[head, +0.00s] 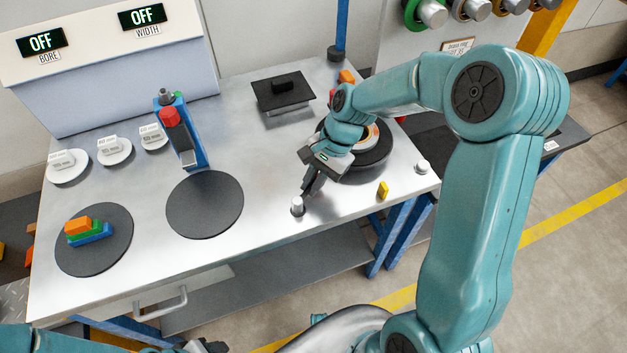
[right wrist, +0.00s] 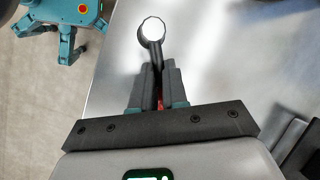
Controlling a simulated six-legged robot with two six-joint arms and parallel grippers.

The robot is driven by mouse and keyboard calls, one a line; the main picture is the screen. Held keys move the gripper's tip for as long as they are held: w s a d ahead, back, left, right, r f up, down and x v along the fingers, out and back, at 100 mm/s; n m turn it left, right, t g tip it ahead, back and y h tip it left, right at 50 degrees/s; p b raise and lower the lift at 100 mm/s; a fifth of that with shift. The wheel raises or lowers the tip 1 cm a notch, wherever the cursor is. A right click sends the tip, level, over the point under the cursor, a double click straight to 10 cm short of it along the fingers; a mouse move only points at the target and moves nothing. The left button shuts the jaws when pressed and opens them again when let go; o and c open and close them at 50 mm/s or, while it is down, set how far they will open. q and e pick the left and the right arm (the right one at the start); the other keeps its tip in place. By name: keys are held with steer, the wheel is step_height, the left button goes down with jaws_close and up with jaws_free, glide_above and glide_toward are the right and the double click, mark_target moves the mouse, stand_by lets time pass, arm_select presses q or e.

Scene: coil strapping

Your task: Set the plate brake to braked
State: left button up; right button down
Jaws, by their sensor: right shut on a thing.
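The plate brake shows as a short post with a pale round top (head: 297,205) near the table's front edge. In the right wrist view its white cap (right wrist: 153,29) has a dark arm running down between my fingers. My right gripper (head: 308,190) reaches down to it from behind and right. In the right wrist view the gripper (right wrist: 159,85) is shut on this brake lever, with a bit of red between the fingers. The dark round plate (head: 378,158) is partly hidden behind my right arm. Dark parts of my left gripper (head: 205,346) show at the bottom edge, its jaws unclear.
A yellow block (head: 383,190) and a small white-topped knob (head: 422,167) are on the table right of the gripper. A dark disc (head: 205,204) lies to the left, and another (head: 95,258) carries coloured blocks. A blue stand (head: 180,135) rises behind. Bare table lies between.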

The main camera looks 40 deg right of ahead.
steer(key=shift+w+a+r+n+g+p, duration=0.1)
steer(key=shift+w+n+g+p, duration=0.35)
steer(key=shift+n, duration=0.45)
steer(key=n, duration=0.1)
steer(key=w+n+g+p, duration=0.1)
steer(key=shift+a+n, duration=0.35)
steer(key=shift+n, duration=0.05)
steer(key=n, duration=0.1)
steer(key=w+a+n+g+p, duration=0.1)
steer(key=n, duration=0.1)
steer(key=n+g+h, duration=0.1)
steer(key=shift+w+a+p, duration=0.25)
steer(key=shift+p, duration=0.1)
steer(key=n, duration=0.1)
steer(key=a+n, duration=0.1)
steer(key=n+g+h, duration=0.1)
steer(key=n, duration=0.1)
steer(key=shift+w+a, duration=0.25)
steer(key=shift+w+a+n+g+h+p, duration=0.1)
steer(key=shift+a+n+g+h+p, duration=0.2)
steer(key=shift+n, duration=0.45)
steer(key=shift+a+n+t+h+p, duration=0.1)
steer(key=shift+a+n+h, duration=0.3)
steer(key=shift+n, duration=0.35)
steer(key=c, duration=1.1)
jaws_free()
steer(key=shift+c, duration=0.2)
